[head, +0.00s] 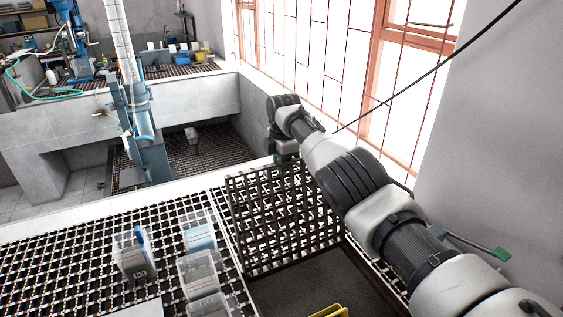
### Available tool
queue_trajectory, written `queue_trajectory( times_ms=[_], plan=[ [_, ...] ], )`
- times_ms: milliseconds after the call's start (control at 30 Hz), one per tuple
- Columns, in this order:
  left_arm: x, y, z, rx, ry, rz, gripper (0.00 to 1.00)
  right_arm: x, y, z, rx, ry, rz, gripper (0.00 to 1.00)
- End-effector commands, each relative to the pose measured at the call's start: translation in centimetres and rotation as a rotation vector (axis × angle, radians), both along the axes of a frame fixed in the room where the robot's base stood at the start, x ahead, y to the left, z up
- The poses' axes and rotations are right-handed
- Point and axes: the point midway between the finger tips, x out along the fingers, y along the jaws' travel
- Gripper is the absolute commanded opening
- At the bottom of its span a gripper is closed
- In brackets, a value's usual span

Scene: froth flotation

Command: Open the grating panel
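The grating panel (283,222) is a dark brown square lattice in the middle of the head view. It stands tilted over the light floor grating, clear of a dark rectangular opening (305,288) at its near side. My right arm reaches in from the right, and its gripper (286,157) is at the panel's far upper edge, touching it or very close. The fingertips are too small and dark to tell whether they are closed on the panel. My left gripper is not in view.
Several clear containers (201,276) stand on the floor grating (75,260) left of the panel. Something yellow (329,311) shows at the opening's near edge. A lower pit (205,150) lies beyond a pale ledge. Windows and a grey wall (500,140) bound the right side.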

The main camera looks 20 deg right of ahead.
Motion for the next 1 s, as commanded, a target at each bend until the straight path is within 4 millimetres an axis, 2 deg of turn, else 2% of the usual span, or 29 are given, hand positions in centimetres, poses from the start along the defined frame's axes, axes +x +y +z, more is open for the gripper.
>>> queue_trajectory(
  times_ms=[33, 400, 433, 600, 867, 1000],
  plan=[
    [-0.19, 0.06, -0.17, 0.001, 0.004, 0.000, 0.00, -0.16, 0.18, -1.01, 0.002, 0.008, 0.006, 0.00],
    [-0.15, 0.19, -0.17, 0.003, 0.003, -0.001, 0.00, -0.04, 0.16, -0.96, 0.002, 0.001, 0.006, 0.00],
    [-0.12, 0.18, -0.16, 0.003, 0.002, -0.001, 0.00, -0.03, 0.16, -0.95, 0.002, 0.001, 0.006, 0.16],
    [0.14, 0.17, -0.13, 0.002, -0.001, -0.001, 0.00, -0.04, 0.12, -0.95, 0.001, 0.001, 0.003, 0.38],
    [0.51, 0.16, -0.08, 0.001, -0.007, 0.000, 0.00, -0.07, 0.05, -0.94, 0.001, 0.002, 0.000, 0.38],
    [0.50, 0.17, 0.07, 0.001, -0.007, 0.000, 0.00, -0.08, 0.04, -0.25, 0.001, 0.001, 0.000, 0.38]
  ],
)
